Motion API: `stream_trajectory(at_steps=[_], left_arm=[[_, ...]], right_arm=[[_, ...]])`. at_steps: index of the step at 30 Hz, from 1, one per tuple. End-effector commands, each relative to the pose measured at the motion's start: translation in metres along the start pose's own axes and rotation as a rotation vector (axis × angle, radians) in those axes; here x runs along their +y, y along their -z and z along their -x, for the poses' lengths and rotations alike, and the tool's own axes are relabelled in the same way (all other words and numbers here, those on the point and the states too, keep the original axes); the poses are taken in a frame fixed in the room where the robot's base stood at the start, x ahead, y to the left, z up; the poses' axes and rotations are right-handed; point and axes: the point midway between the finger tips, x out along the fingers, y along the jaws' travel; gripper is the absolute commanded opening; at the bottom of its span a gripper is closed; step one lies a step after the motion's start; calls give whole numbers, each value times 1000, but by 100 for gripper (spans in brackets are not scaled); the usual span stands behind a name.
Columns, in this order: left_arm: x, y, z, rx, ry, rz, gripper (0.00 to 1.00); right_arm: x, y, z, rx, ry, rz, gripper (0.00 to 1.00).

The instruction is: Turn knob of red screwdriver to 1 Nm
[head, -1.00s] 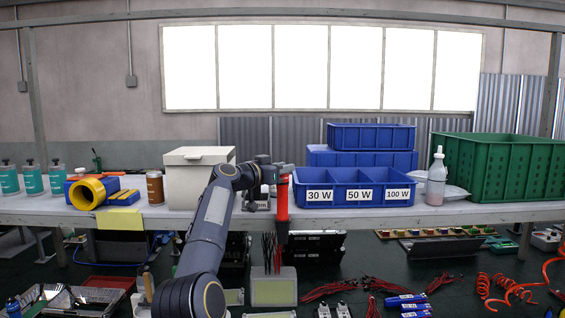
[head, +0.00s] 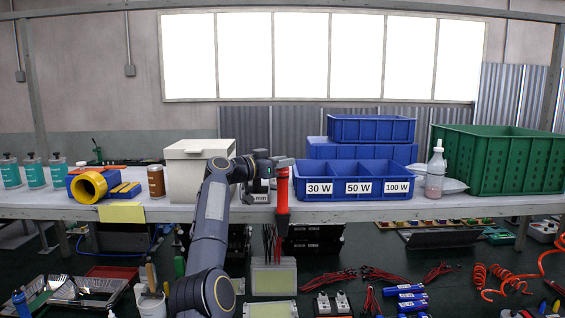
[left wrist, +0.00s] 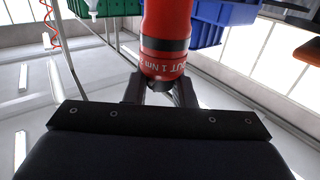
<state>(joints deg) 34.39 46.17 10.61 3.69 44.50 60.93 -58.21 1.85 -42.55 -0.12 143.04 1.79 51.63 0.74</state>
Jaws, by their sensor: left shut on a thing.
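The red screwdriver (head: 282,196) stands upright in the head view, just in front of the shelf edge and left of the blue bins. My left gripper (head: 284,163) is at its top end. In the left wrist view the screwdriver's red body (left wrist: 166,22) has a black band and white lettering, of which "OUT 1 Nm" and the start of another mark are readable. My left gripper's fingers (left wrist: 160,90) are shut around its end below the lettering. The gripped part is mostly hidden, and no pointer mark is clear. My right gripper is out of view.
Blue bins (head: 357,166) marked 30 W, 50 W and 100 W stand close to the right of the screwdriver. A white box (head: 197,165) stands behind my left arm. A white bottle (head: 436,172) and green crate (head: 500,160) are further right.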

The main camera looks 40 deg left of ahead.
Motion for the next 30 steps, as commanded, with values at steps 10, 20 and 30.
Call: stream_trajectory(at_steps=[10,20,30], left_arm=[[0,-2,-1,-4,0,2,44],[-1,-5,9,-2,2,0,44],[-1,-6,64,-3,2,0,44]], right_arm=[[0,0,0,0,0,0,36],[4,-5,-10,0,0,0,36],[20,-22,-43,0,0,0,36]])
